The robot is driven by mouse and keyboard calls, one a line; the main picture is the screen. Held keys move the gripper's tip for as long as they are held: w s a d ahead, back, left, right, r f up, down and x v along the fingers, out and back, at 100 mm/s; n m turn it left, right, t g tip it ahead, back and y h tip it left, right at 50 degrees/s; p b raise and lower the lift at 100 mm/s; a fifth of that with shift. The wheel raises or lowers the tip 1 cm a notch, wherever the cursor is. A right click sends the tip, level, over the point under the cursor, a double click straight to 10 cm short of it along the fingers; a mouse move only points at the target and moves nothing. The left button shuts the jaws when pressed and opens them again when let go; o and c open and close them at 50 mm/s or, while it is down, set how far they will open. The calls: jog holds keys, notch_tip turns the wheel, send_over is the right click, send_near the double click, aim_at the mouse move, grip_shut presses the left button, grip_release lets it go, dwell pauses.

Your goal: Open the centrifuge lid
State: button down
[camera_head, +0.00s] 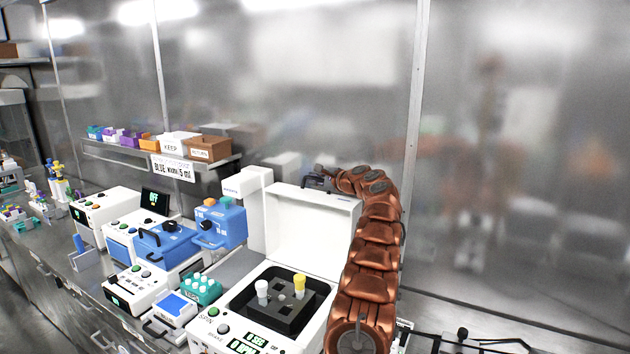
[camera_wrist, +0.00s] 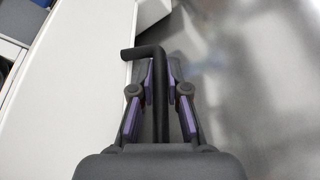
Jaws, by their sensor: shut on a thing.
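The white centrifuge (camera_head: 290,300) stands on the bench at the lower middle of the head view. Its lid (camera_head: 310,225) is raised, standing roughly upright at the back. The dark rotor (camera_head: 270,312) is exposed, with a white-capped tube (camera_head: 262,290) and a yellow-capped tube (camera_head: 299,284) in it. My gripper (camera_head: 322,180) is at the lid's upper edge. In the wrist view my gripper (camera_wrist: 160,85) is shut on the dark lid handle (camera_wrist: 150,52), beside the white lid face (camera_wrist: 80,95). In the head view my arm covers the lid's right side.
A blue device (camera_head: 220,225) and a white column-like instrument (camera_head: 252,205) stand left of the lid. A teal tube rack (camera_head: 201,290) sits left of the centrifuge. A shelf (camera_head: 150,155) with small bins is on the back wall. A clear glass-like panel rises behind.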

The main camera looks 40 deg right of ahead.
aim_at(307, 195)
jog(key=shift+b, duration=0.3)
jog(key=a+b, duration=0.1)
jog(key=b, duration=0.1)
jog(key=shift+s+a+b, duration=0.1)
jog(key=shift+s+b, duration=0.05)
jog(key=shift+b, duration=0.25)
jog(key=a+b, duration=0.2)
jog(key=b, duration=0.1)
jog(key=a+n+b, duration=0.1)
jog(key=b, duration=0.1)
jog(key=shift+s+r+t+h, duration=0.3)
jog(key=shift+s+r, duration=0.05)
jog(key=shift+s, duration=0.05)
jog(key=shift+s+a+r+n+b, duration=0.25)
jog(key=shift+a+b, duration=0.3)
jog(key=shift+b, duration=0.35)
jog(key=c, duration=1.4)
grip_release()
jog(key=shift+c, duration=0.2)
